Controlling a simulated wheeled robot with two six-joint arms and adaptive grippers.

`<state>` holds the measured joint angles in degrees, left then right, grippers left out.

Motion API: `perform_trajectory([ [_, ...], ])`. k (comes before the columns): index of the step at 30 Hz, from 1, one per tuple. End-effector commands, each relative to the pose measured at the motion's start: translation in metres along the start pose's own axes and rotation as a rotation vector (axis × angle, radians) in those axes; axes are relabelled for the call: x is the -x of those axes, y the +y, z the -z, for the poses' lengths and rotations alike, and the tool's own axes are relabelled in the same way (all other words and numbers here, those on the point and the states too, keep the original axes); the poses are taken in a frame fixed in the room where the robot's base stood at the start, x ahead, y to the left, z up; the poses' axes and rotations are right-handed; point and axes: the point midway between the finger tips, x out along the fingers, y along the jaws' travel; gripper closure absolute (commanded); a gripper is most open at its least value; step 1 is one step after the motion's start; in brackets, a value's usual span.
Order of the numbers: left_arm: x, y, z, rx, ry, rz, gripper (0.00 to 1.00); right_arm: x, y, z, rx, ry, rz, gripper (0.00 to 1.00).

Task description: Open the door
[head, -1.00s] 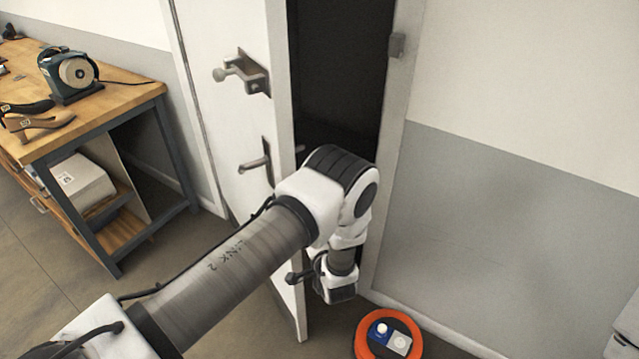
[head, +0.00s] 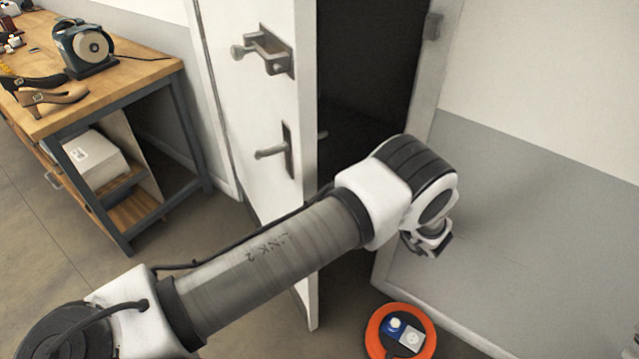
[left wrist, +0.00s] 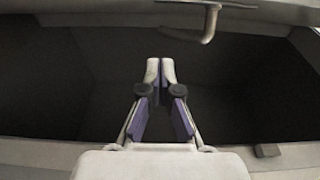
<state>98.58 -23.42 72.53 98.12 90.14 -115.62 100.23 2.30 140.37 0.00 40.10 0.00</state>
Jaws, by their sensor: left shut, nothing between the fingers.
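The white door (head: 252,105) stands ajar in the head view, with a dark gap (head: 365,75) between its edge and the frame (head: 418,130). Its face carries a lever handle (head: 272,152) and a bolt-like fitting (head: 265,50) above. A small grey lever end (head: 322,134) shows past the door's edge. In the left wrist view a lever handle (left wrist: 208,25) is at the top, beyond and right of my left gripper (left wrist: 160,65). That gripper is shut and empty, with the dark opening behind it. My right gripper is not in view.
A wooden workbench (head: 135,72) with a grinder (head: 85,46) and shoes (head: 50,97) stands at the left. A grey-and-white wall (head: 540,190) borders the opening on the right.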

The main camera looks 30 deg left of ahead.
Motion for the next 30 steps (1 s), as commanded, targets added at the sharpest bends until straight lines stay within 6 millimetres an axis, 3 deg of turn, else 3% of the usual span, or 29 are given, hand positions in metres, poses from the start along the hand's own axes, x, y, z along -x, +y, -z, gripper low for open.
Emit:
perform_trajectory([
  [1,-0.004,0.011,-0.001,0.002,-0.001,0.001,1.0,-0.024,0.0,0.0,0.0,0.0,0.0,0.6],
  [8,-0.033,0.012,-0.002,0.004,-0.003,0.0,1.0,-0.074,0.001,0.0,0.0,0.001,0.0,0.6],
  [10,-0.05,-0.002,-0.003,0.0,-0.005,-0.003,1.0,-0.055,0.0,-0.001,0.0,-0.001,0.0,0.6],
  [15,-0.086,-0.002,-0.003,0.0,-0.005,-0.002,1.0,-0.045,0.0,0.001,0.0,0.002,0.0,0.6],
  [21,-0.09,-0.003,-0.035,-0.002,-0.001,-0.001,1.0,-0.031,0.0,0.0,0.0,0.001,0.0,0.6],
  [30,-0.092,0.0,-0.041,0.001,0.0,0.0,1.0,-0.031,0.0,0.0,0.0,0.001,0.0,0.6],
])
